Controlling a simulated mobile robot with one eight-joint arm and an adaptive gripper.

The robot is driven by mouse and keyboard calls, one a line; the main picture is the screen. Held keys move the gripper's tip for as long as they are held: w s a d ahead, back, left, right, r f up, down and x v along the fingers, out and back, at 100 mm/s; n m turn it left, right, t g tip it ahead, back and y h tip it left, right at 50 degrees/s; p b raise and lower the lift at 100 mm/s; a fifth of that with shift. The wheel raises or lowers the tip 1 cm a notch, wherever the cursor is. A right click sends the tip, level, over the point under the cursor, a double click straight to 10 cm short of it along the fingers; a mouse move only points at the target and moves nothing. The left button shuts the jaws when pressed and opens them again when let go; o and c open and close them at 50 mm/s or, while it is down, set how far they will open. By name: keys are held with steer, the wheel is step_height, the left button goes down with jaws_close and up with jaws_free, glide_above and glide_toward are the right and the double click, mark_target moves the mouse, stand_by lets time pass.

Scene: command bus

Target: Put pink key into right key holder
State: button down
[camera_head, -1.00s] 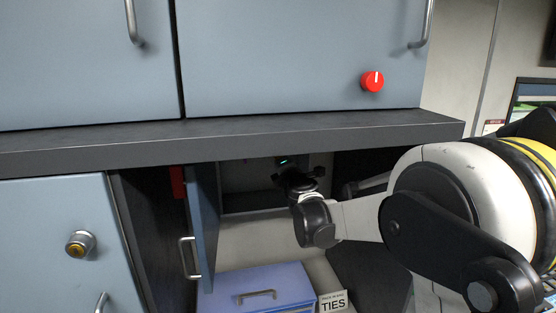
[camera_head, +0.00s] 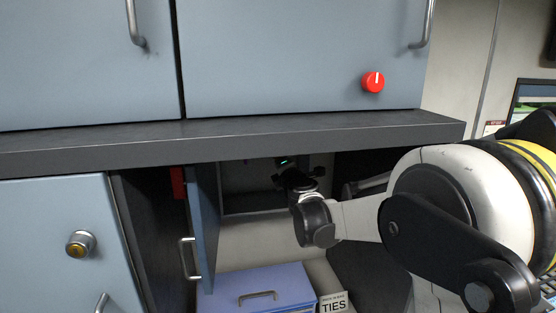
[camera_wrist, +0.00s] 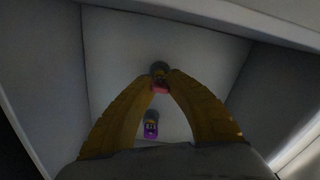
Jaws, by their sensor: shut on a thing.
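My gripper (camera_wrist: 160,84) is shut on the pink key (camera_wrist: 159,90), which shows as a small pink piece between the yellow fingertips in the wrist view. A round grey key holder (camera_wrist: 160,69) is directly at the fingertips, against the back wall of the compartment. I cannot tell how far the key is inside it. A second holder with a purple key (camera_wrist: 151,130) is below it in the wrist view, between the fingers. In the head view my gripper (camera_head: 291,176) is a dark shape inside the open compartment, and the pink key is hidden.
The compartment's pale walls (camera_wrist: 110,50) enclose my gripper. An open blue door (camera_head: 204,225) stands on its left, a dark ledge (camera_head: 230,138) runs above, and a blue-purple box (camera_head: 255,285) is below. A red knob (camera_head: 373,82) is on the upper cabinet.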

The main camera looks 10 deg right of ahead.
steer(key=shift+w, duration=0.55)
steer(key=c, duration=1.4)
jaws_free()
steer(key=shift+s, duration=1.4)
steer(key=shift+s, duration=3.5)
